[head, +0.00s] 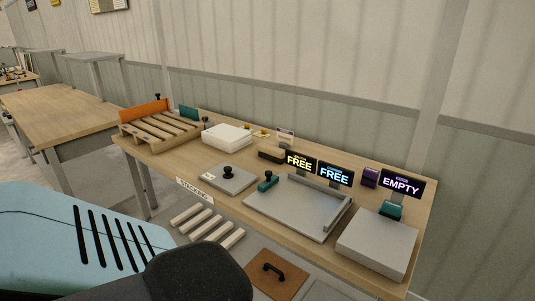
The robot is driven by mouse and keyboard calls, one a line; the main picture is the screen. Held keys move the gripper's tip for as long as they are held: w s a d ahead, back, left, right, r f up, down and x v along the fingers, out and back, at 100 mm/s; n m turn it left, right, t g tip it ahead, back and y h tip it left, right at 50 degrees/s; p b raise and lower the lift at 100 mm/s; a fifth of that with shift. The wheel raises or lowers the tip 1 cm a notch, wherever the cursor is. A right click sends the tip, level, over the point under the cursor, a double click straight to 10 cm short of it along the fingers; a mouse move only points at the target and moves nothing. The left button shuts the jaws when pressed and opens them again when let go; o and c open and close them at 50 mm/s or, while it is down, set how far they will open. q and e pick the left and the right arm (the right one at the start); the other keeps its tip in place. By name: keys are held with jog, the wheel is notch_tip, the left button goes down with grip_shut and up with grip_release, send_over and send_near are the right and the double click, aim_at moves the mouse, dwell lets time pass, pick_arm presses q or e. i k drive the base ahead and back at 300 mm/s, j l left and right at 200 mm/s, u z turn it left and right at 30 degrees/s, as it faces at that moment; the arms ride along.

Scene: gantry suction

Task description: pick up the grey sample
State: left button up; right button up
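A flat grey slab (237,184) with a black knob on top and a small pale label lies on the table, left of the middle. A grey box-like block (376,248) stands at the table's right end, with a teal piece (391,210) at its back. I cannot tell for certain which of these is the grey sample. Neither gripper shows in the head view. A teal and black part of my own body fills the lower left and hides the floor there.
The wooden table (170,158) carries a grey tray (285,213) with a raised right edge, a white box (227,136) and a slatted wooden pallet (160,128). Two FREE signs (300,161) and an EMPTY sign (401,183) stand along the back. A brown board (277,285) with a black handle lies below.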

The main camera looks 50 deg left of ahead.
aim_at(230, 179)
jog(key=u, duration=1.95)
jog(key=i+j+z, duration=0.1)
jog(key=z, duration=0.4)
jog(key=j+z, duration=0.25)
jog(key=z, duration=0.2)
jog(key=i+j+z, duration=0.2)
jog(key=j, duration=0.25)
jog(key=j+z, duration=0.2)
jog(key=j, duration=0.25)
jog(key=j+z, duration=0.1)
jog(key=j, duration=1.2)
